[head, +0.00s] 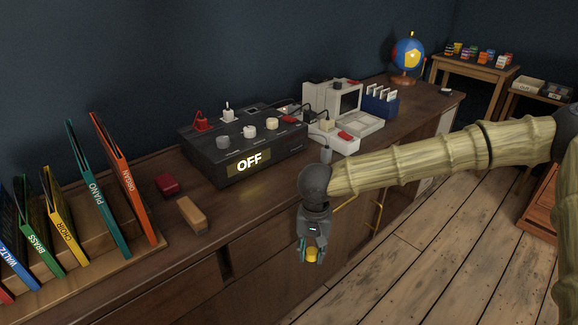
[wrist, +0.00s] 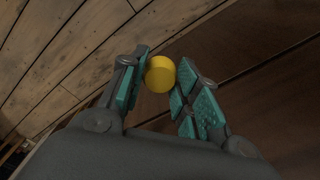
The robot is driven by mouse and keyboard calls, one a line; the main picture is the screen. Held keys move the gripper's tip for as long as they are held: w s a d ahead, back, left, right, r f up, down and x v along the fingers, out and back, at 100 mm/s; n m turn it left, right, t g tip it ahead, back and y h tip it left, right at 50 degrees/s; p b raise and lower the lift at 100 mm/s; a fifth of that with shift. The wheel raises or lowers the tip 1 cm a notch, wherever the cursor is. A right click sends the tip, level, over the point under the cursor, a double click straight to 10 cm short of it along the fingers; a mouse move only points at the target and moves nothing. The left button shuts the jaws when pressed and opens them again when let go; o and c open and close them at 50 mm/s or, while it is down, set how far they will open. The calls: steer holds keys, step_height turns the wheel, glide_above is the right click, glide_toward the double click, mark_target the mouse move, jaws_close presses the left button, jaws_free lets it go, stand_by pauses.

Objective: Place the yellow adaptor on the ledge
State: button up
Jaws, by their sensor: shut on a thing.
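The yellow adaptor (head: 312,255) is a small rounded yellow piece held between the fingertips of my gripper (head: 311,253). In the wrist view the adaptor (wrist: 160,74) shows its round end between the two teal-padded fingers of my gripper (wrist: 158,80). My gripper is shut on it and points down in front of the wooden cabinet, past the front edge of its top. The adaptor hangs in the air, touching no surface that I can see. I cannot tell which surface is the ledge.
A black box marked OFF (head: 248,163) with knobs stands on the cabinet top (head: 235,200). A tan block (head: 186,213) and a red block (head: 167,184) lie left of it. Upright books (head: 122,190) stand at the left. A grey device (head: 334,100) and a globe (head: 408,54) are farther back.

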steer(key=s+a+r+m+p, duration=0.3)
steer(key=a+r+m+p, duration=0.15)
steer(key=r+p, duration=0.65)
steer(key=s+a+r+m+p, duration=0.35)
steer(key=a+r+p, duration=0.4)
steer(key=p, duration=1.15)
glide_above(264, 195)
steer(key=shift+s+r, duration=0.15)
steer(key=shift+r, duration=0.3)
steer(key=shift+f+p, duration=0.3)
steer(key=shift+f, duration=1.5)
steer(key=shift+f, duration=0.1)
steer(key=o, duration=0.7)
step_height(264, 195, up, 12)
steer(key=b, duration=0.1)
